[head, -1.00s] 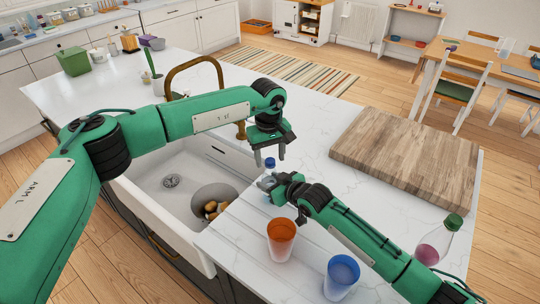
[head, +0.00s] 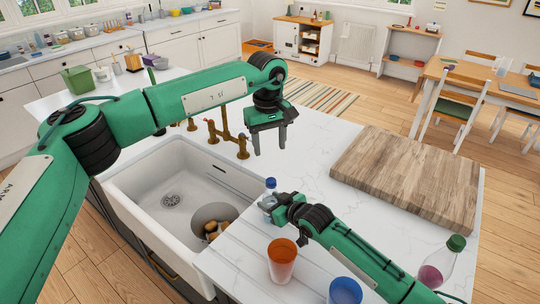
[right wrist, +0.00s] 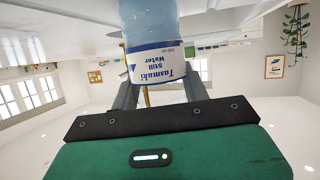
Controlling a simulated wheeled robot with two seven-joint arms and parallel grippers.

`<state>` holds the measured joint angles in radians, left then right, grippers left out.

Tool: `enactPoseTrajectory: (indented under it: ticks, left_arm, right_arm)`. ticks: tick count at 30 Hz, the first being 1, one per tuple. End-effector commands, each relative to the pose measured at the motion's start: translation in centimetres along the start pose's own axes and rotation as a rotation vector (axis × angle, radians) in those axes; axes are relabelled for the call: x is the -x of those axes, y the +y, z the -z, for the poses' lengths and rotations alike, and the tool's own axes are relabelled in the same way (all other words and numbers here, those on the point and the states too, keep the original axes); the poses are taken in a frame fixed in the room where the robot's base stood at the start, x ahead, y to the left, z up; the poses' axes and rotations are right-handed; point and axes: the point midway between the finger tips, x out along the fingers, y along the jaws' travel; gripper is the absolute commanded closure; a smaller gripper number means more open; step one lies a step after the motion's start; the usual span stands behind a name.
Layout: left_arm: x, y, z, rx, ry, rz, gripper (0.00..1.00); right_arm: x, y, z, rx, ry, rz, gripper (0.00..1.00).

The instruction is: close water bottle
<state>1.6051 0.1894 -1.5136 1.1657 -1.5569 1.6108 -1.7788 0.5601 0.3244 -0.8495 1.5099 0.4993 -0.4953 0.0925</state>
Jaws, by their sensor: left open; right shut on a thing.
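The water bottle (head: 268,201) is clear with a blue cap (head: 270,183) showing at its top, and stands beside the sink. My right gripper (head: 274,206) is shut on it from the right. In the right wrist view the bottle (right wrist: 153,62) appears upside down between the fingers, with its white and blue label in sight and its cap out of frame. My left gripper (head: 268,148) is open and empty, fingers pointing down, above the bottle and apart from the cap. I cannot tell how tightly the cap sits.
An orange cup (head: 282,262), a blue cup (head: 344,292) and a green-capped bottle (head: 439,264) stand near the right arm. A wooden board (head: 410,175) lies at right. The sink (head: 150,185) is at left, with a brass tap (head: 226,128) behind.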

Motion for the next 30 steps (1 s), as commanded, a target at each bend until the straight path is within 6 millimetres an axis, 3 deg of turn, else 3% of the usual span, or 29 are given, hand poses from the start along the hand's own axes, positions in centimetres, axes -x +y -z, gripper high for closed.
enactPoseTrajectory:
  ticks: [10, 11, 15, 25, 30]
  left_arm:
    - [0.6, 0.0, 0.0, 0.0, 0.0, 0.0, 0.48]
    - [0.6, 0.0, 0.0, 0.0, 0.0, 0.0, 0.48]
    - [0.5, 0.0, 0.0, 0.0, 0.0, 0.0, 0.48]
    - [0.4, 0.0, 0.0, 0.0, 0.0, 0.0, 0.48]
    - [0.0, 0.0, 0.0, 0.0, 0.0, 0.0, 0.48]
  right_arm:
    - [0.0, 0.0, 0.0, 0.0, 0.0, 0.0, 1.0]
    - [0.0, 0.0, 0.0, 0.0, 0.0, 0.0, 0.52]
    - [0.0, 0.0, 0.0, 0.0, 0.0, 0.0, 0.29]
    - [0.2, 0.0, -0.1, 0.0, 0.0, 0.0, 0.29]
    - [1.6, 0.0, -0.2, 0.0, 0.001, 0.0, 0.29]
